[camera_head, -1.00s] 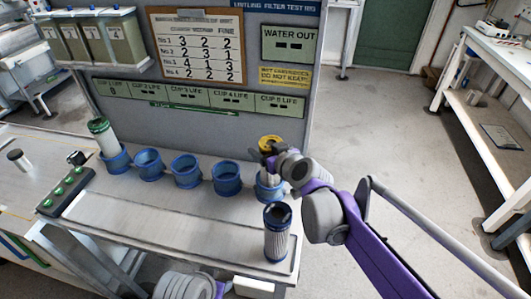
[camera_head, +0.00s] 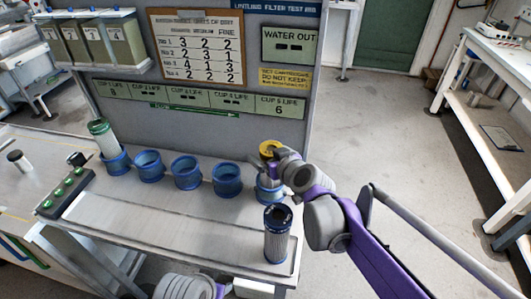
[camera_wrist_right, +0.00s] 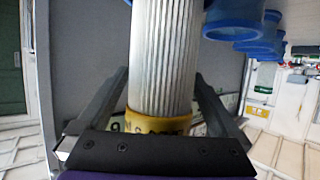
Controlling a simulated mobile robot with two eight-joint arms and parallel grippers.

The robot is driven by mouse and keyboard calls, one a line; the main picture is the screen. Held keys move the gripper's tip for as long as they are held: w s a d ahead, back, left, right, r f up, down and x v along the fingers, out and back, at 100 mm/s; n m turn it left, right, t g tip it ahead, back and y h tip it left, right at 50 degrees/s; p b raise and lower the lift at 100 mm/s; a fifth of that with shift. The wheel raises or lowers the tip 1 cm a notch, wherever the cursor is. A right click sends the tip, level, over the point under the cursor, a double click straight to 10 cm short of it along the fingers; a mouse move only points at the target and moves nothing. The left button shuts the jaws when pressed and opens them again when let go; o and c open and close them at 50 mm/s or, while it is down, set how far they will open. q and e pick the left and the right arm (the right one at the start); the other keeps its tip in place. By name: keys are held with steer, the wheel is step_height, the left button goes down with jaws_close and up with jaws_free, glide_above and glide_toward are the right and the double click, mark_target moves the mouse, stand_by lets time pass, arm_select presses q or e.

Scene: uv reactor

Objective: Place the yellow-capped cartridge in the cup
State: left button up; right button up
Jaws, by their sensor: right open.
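The yellow-capped cartridge (camera_head: 269,149) stands upright in the rightmost blue cup (camera_head: 268,192) of the row in the head view. In the right wrist view its pale pleated body (camera_wrist_right: 163,60) runs out of the top edge, with the yellow cap (camera_wrist_right: 158,122) near the gripper's palm. My right gripper (camera_wrist_right: 160,85) is open, with one finger on each side of the cartridge and gaps between. In the head view the right gripper (camera_head: 272,160) is at the cartridge's upper part and partly hides it. My left gripper is not in view.
A dark-topped cartridge (camera_head: 277,233) stands on the bench (camera_head: 185,220) in front of the rightmost cup. A green-capped cartridge (camera_head: 103,138) leans in the leftmost cup (camera_head: 117,163). The middle cups (camera_head: 187,171) are empty. A grey panel (camera_head: 200,128) rises behind.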

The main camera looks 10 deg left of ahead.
steer(key=v, duration=1.1)
steer(key=shift+p, duration=0.4)
steer(key=shift+s, duration=0.2)
